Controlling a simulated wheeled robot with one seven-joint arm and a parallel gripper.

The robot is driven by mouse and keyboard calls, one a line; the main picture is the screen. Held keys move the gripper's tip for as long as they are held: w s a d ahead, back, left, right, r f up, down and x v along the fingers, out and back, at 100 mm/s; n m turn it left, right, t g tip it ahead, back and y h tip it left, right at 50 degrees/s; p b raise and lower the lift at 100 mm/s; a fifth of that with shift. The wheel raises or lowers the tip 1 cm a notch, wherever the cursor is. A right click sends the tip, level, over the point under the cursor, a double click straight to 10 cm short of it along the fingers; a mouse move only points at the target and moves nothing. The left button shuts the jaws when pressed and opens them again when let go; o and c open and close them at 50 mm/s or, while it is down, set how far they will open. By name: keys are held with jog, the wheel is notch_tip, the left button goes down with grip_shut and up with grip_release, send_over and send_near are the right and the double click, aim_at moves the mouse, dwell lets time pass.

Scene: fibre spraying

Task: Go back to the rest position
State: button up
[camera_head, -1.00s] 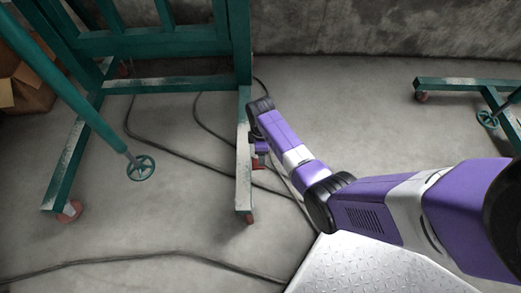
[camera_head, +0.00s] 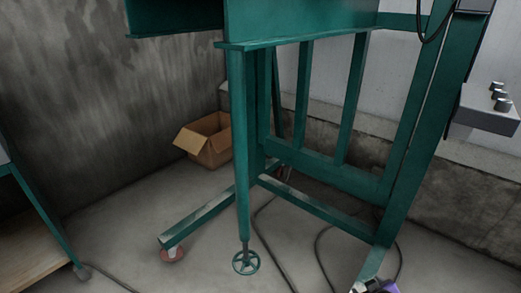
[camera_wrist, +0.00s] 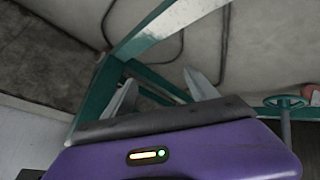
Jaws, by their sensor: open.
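My gripper (camera_wrist: 159,78) shows in the wrist view with its two grey fingers apart and nothing between them. The floor and part of a green steel frame lie beyond the fingers. In the head view only a small purple piece of my arm shows at the bottom edge, near the right foot of the green frame (camera_head: 240,150).
The green frame stands on wheeled feet, with a handwheel (camera_head: 246,262) near the floor. An open cardboard box (camera_head: 207,140) sits behind it by the wall. Dark cables (camera_head: 268,235) lie on the floor. A table (camera_head: 30,235) stands at far left.

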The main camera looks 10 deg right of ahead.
jog(key=s+a+r+m+t+y, duration=0.15)
jog(key=s+a+r+t, duration=0.25)
jog(key=s+a+r, duration=0.65)
jog(key=s+a+r+m+t, duration=0.2)
jog(key=s+a+r+t, duration=0.2)
jog(key=s+a+r, duration=0.65)
jog(key=s+a+r+n+g+y, duration=0.1)
jog(key=s+r, duration=0.2)
jog(key=s, duration=0.4)
jog(key=s+a+r+n+y, duration=0.1)
jog(key=s+r, duration=0.2)
jog(key=s, duration=0.4)
notch_tip(320, 180, up, 25)
jog(key=p, duration=2.6)
jog(key=shift+w, duration=0.3)
jog(key=shift+f+m, duration=0.1)
jog(key=shift+m, duration=0.15)
